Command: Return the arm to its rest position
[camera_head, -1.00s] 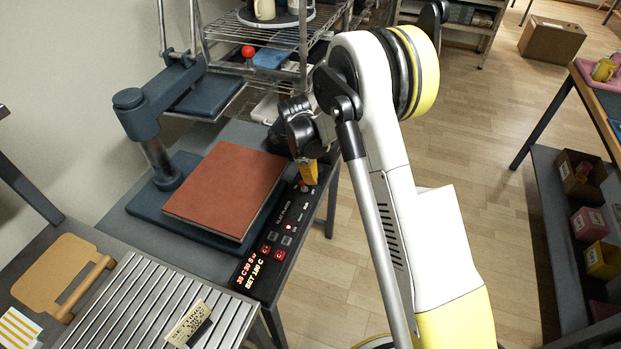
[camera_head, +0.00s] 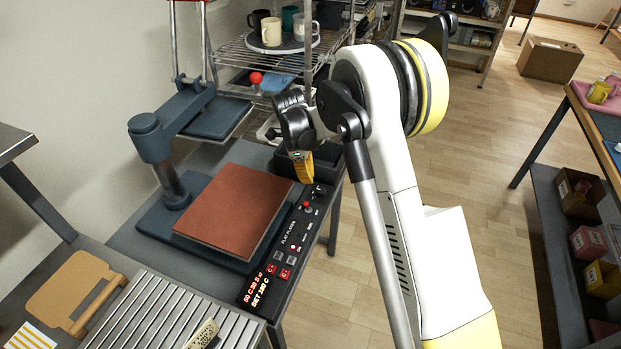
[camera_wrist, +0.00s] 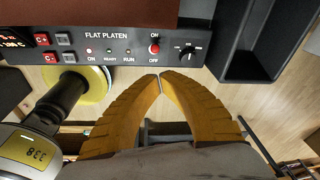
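My gripper (camera_head: 301,165) hangs in the air above the control panel (camera_head: 283,250) at the right side of the flat press. In the wrist view the two orange fingers of my gripper (camera_wrist: 160,77) meet at the tips, with nothing seen between them. The fingertips are just in front of the panel labelled FLAT PLATEN (camera_wrist: 110,46), below the red ON/OFF switch (camera_wrist: 154,48). The flat press carries a red-brown pad (camera_head: 235,210). Its dark upper plate (camera_head: 217,118) is swung away to the back.
A dark open bin (camera_wrist: 262,45) stands beside the panel. A wire shelf (camera_head: 270,55) with mugs (camera_head: 271,31) is behind. A ribbed metal surface (camera_head: 160,310) is at the front left. Open floor (camera_head: 470,150) lies to the right, before another table.

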